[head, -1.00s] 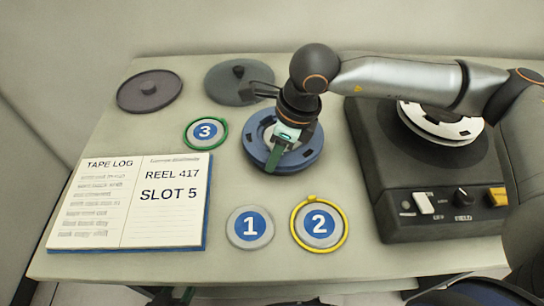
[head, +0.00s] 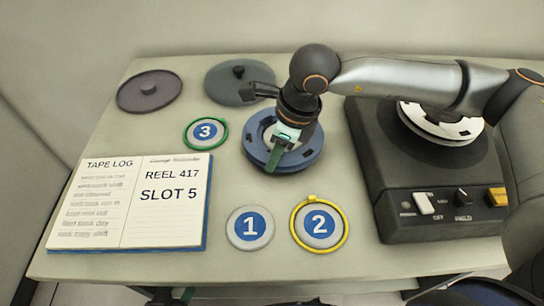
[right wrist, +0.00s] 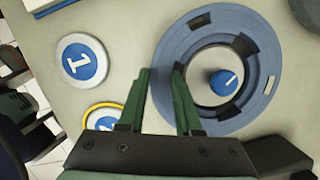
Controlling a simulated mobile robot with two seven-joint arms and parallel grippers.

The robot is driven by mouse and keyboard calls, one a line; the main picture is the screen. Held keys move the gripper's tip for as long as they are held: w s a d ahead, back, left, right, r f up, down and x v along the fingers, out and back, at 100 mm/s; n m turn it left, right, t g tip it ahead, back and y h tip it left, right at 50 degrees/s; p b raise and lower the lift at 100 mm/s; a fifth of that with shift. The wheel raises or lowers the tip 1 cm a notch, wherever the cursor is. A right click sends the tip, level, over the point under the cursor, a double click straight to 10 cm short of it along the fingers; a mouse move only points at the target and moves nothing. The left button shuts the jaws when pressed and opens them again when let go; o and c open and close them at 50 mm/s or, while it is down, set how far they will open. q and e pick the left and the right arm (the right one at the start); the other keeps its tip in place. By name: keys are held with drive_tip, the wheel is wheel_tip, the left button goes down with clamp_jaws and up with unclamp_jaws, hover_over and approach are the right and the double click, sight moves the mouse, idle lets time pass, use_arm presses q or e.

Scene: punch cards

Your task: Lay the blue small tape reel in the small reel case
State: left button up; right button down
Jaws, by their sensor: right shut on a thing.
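The blue small tape reel (head: 309,154) is a thick ring with dark notches, right of the middle of the table in the head view. My right gripper (head: 277,158) reaches down onto it and is shut on its ring. In the right wrist view, the green fingers (right wrist: 163,72) straddle the near side of the reel (right wrist: 262,55), one outside and one at the hole. A blue knob (right wrist: 225,82) with a white line shows inside the hole. I cannot tell for certain which item is the small reel case. Part of my left gripper (head: 172,295) shows below the table edge.
Two round grey knobbed pieces, one dark (head: 130,98) and one blue-grey (head: 222,88), lie at the back left. A tape log (head: 128,205) lies at front left. Discs 1 (head: 250,227), 2 (head: 319,226) and 3 (head: 206,131) lie around the reel. A black machine (head: 435,180) stands right.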

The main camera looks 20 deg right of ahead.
idle(0.4)
drive_tip(key=shift+w+a+p+v, duration=0.2)
drive_tip(key=shift+p+v, duration=0.35)
drive_tip(key=shift+v, duration=0.45)
drive_tip(key=shift+w+a+p+v, duration=0.1)
drive_tip(key=shift+a+p+v, duration=0.1)
drive_tip(key=shift+p+v, duration=0.6)
drive_tip(key=shift+w+a+p+v, duration=0.15)
drive_tip(key=shift+p+v, duration=0.15)
drive_tip(key=shift+v, duration=0.85)
drive_tip(key=shift+r, duration=0.2)
drive_tip(key=shift+s, duration=0.1)
